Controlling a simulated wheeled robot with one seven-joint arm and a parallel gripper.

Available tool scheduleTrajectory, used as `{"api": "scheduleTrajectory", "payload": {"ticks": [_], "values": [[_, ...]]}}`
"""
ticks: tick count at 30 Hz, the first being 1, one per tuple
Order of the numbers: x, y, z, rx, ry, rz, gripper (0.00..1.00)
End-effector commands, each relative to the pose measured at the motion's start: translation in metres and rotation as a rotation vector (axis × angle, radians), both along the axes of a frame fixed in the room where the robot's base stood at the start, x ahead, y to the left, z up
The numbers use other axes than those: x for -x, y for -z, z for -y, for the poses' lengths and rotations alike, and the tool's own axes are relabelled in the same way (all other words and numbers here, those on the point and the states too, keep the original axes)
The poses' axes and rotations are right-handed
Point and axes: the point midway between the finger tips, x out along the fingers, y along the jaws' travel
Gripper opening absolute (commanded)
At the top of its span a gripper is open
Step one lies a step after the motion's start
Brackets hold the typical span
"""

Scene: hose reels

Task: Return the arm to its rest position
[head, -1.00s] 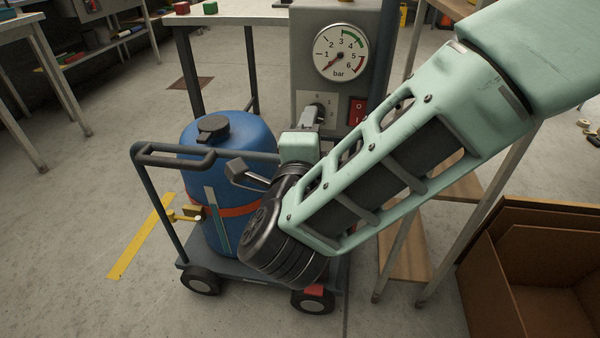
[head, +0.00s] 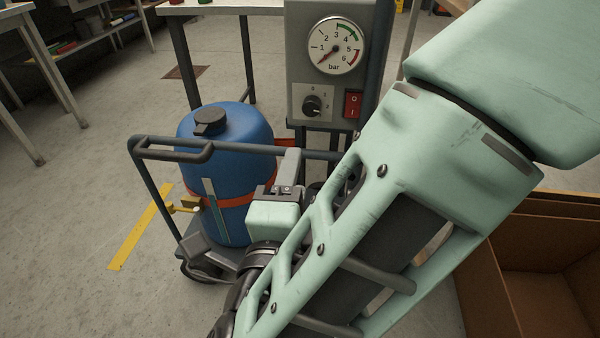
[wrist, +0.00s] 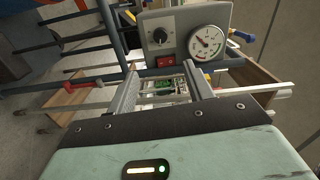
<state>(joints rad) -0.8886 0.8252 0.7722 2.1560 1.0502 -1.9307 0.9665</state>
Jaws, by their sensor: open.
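My gripper (head: 288,168) is at the end of my pale green arm, in front of the control box and below its knob. In the wrist view its two grey fingers (wrist: 158,68) are apart with nothing between them. The black knob (head: 313,105) on the grey control box (head: 300,45) is fully visible and clear of my fingers; it also shows in the wrist view (wrist: 160,36). My forearm runs from the upper right to the bottom centre and hides the lower right of the cart.
The pressure gauge (head: 337,47) has its needle at the low end. A red switch (head: 353,105) sits beside the knob. A blue tank (head: 225,150) stands on a cart with a dark handle (head: 170,150), left of my gripper. A cardboard box (head: 520,270) is at right. Open floor lies left.

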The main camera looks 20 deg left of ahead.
Motion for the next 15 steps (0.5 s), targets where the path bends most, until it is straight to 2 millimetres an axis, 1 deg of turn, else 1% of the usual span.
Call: {"api": "scheduleTrajectory", "payload": {"ticks": [8,11,15], "values": [[-0.001,0.000,0.000,0.002,-0.004,-0.002,0.52],[-0.010,-0.002,-0.005,0.028,-0.050,-0.025,0.52],[-0.025,-0.003,-0.017,0.132,-0.202,-0.084,0.52]]}}
